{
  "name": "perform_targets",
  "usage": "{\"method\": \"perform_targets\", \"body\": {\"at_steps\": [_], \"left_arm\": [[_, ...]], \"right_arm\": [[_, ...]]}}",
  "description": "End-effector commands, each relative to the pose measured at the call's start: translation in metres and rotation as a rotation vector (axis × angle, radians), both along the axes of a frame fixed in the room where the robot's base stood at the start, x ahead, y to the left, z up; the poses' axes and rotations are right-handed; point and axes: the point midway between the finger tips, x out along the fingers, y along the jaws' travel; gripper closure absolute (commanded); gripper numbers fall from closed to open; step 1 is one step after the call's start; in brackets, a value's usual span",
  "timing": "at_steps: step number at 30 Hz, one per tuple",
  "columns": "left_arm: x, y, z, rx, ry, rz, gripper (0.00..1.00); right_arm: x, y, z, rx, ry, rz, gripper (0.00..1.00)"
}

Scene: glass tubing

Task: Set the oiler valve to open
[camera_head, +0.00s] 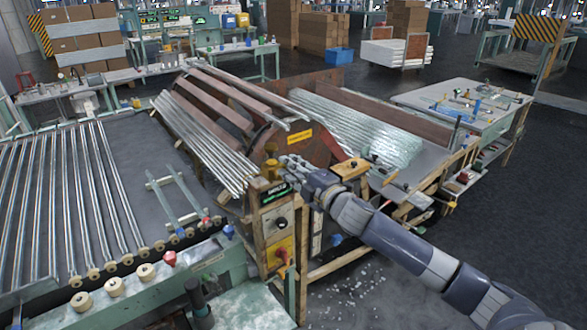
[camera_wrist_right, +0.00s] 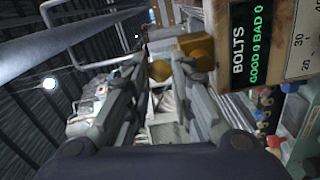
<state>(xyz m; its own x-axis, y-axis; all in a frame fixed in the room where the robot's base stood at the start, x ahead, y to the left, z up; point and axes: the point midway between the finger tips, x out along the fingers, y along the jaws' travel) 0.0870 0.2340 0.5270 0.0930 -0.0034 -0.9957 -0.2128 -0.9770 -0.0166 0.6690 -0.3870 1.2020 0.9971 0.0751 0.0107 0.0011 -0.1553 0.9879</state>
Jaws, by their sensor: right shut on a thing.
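The oiler (camera_head: 270,170) is a small brass-yellow fitting on top of the wooden control post, behind the counter display. My right gripper (camera_head: 286,164) reaches in from the right, just above the display, with its fingertips at the oiler. In the right wrist view, the two fingers of my right gripper (camera_wrist_right: 158,78) are around a round brass part, the oiler valve (camera_wrist_right: 160,70). A yellow block of the oiler (camera_wrist_right: 195,45) shows beside it. The fingers partly hide the valve, and I cannot read its setting. My left gripper is not in view.
The display (camera_wrist_right: 250,45) reads BOLTS GOOD 0 BAD 0, close beside the right finger. A dial (camera_head: 281,223) and a red-handled switch (camera_head: 282,256) are lower on the post. Glass tubes (camera_head: 205,140) lie on the drum just behind.

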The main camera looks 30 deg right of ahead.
Motion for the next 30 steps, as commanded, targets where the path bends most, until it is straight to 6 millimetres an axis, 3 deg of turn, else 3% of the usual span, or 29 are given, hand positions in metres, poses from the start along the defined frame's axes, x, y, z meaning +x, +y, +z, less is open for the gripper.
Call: {"method": "perform_targets", "body": {"at_steps": [1,14,15,19,30], "left_arm": [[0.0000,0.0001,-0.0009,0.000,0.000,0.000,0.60],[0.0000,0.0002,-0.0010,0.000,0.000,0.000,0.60],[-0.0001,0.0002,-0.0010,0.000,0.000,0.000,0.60],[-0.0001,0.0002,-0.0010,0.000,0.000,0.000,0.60],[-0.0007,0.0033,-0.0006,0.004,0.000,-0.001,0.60]], "right_arm": [[-0.0017,0.0043,-0.0135,-0.001,0.023,0.005,1.00],[-0.0016,0.0042,-0.0140,-0.011,0.023,0.004,1.00],[-0.0016,0.0042,-0.0141,-0.011,0.023,0.004,0.76],[-0.0016,0.0042,-0.0138,-0.011,0.022,0.003,0.48],[-0.0024,0.0029,-0.0077,-0.015,0.013,0.003,0.48]]}}
